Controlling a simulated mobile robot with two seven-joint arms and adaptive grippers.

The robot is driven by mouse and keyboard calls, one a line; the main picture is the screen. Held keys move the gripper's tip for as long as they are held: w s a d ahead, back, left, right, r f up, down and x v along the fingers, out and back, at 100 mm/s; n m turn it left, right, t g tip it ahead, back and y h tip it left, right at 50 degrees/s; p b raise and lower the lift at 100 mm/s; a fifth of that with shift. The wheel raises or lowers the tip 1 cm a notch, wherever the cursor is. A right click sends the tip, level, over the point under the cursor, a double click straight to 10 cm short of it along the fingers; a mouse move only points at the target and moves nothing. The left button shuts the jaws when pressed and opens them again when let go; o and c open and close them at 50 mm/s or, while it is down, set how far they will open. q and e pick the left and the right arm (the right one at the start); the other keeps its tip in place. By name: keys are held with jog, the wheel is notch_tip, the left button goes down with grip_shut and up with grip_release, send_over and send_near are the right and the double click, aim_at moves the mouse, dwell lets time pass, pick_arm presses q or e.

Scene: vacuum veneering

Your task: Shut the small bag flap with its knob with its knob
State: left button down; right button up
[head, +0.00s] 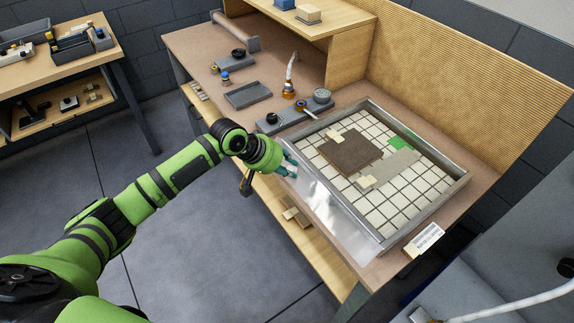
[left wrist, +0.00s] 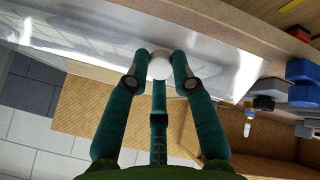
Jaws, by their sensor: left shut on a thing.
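The small bag flap (head: 325,205) is a shiny, clear-silvery sheet along the near-left side of the gridded frame (head: 462,185); it hangs toward the table's front edge. In the left wrist view the flap (left wrist: 75,50) runs across the top as a glossy band. Its knob (left wrist: 160,66) is pale and round. My left gripper (head: 291,166) is at the flap's upper-left end, its teal fingers (left wrist: 160,78) shut around the knob. The knob is hidden by the fingers in the head view. My right gripper is not in view.
Inside the frame lie a brown panel (head: 349,151), a grey strip (head: 392,168) and a green piece (head: 401,143). A grey tray (head: 248,95) and small fittings stand farther back. A wooden shelf (head: 330,62) stands behind.

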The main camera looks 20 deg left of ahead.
pick_arm(q)
jog(key=shift+s+f, duration=0.25)
jog(key=c, duration=1.2)
grip_release()
jog(key=shift+o, duration=0.7)
jog(key=shift+w+d, duration=0.1)
jog(key=shift+w, duration=0.05)
jog(key=shift+r, duration=0.1)
jog(key=shift+r, duration=0.15)
jog(key=v, duration=1.1)
jog(key=shift+s+a+r, duration=0.2)
jog(key=shift+s+a, duration=0.05)
